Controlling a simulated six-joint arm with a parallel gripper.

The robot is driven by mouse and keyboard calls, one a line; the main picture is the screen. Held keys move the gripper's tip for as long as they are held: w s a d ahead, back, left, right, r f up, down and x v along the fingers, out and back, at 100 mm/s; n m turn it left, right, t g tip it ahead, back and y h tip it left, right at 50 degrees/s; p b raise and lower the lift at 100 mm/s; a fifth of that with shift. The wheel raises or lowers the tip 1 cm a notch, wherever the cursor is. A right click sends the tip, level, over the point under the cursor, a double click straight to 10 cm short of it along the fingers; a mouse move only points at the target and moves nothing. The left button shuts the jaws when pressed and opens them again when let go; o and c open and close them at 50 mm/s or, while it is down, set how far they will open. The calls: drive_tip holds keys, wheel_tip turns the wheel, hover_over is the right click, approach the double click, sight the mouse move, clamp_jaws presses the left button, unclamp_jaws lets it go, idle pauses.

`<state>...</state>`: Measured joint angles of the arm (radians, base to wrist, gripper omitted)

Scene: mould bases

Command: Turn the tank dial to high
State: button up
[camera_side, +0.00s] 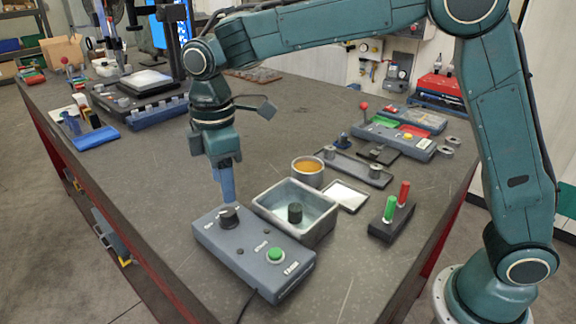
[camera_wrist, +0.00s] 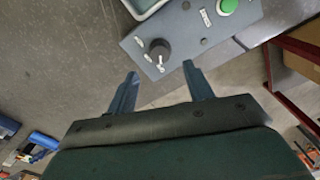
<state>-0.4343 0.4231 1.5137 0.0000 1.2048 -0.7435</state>
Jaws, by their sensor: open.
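The tank control box (camera_side: 255,252) is a blue-grey box at the front of the bench, with a black dial (camera_side: 229,217) at its left end and a green button (camera_side: 275,254). In the wrist view the dial (camera_wrist: 159,49) has a pale pointer mark and small labels around it, too small to read. My gripper (camera_side: 228,198) is just above and behind the dial in the side view. In the wrist view my gripper (camera_wrist: 162,82) shows two blue fingers apart and empty, with the dial beyond the tips, roughly between them. I see no contact with the dial.
A grey tank (camera_side: 297,208) with liquid and a dark knob-like piece stands right behind the box. An amber-filled cup (camera_side: 308,170), a white plate (camera_side: 347,196) and a stand with green and red handles (camera_side: 391,218) are to the right. The bench left of the box is clear.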

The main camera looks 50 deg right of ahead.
sight(227, 211)
drive_tip(key=shift+f, duration=3.25)
drive_tip(key=shift+c, duration=0.4)
drive_tip(key=c, duration=0.9)
